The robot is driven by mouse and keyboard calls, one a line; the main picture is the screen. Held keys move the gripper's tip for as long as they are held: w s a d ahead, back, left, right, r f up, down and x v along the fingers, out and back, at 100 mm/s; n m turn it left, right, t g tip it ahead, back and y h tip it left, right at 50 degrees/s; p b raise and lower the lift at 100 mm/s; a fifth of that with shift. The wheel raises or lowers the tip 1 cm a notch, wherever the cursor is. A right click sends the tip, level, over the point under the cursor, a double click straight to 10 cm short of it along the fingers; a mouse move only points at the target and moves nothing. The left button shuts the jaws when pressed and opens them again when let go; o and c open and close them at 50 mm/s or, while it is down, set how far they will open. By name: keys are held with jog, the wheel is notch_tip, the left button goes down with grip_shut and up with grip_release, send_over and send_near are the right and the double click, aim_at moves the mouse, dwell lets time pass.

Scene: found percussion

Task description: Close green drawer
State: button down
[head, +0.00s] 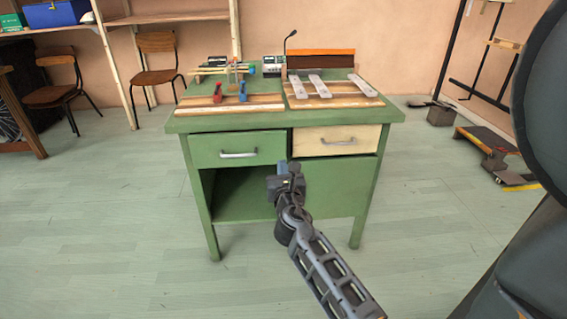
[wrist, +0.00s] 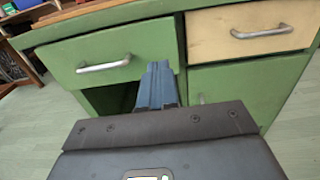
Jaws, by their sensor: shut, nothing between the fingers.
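The green drawer (head: 238,148) is at the upper left of the green desk's front and has a silver bar handle (head: 238,154). Its front seems to stand slightly forward of the desk frame. It also shows in the wrist view (wrist: 105,55), with its handle (wrist: 104,65) left of my gripper. My gripper (head: 285,170) is shut and empty, in front of the desk, near the lower right of the green drawer. In the wrist view my gripper's fingers (wrist: 156,80) point at the desk, overlapping the drawer's lower right corner. I cannot tell whether they touch it.
A cream drawer (head: 337,140) sits right of the green one. Below the green drawer is an open compartment (head: 208,180). Wooden boards with metal bars (head: 320,86) and clamps lie on the desk top. Chairs (head: 156,60) stand at the back left. Floor around the desk is clear.

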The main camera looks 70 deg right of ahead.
aim_at(278, 140)
jog(key=b+x, duration=0.1)
jog(key=x, duration=1)
jog(key=shift+d, duration=0.3)
jog(key=shift+w+d, duration=0.2)
jog(key=shift+d, duration=0.2)
jog(key=x, duration=0.4)
jog(key=shift+d+r, duration=0.1)
jog(key=shift+r, duration=0.05)
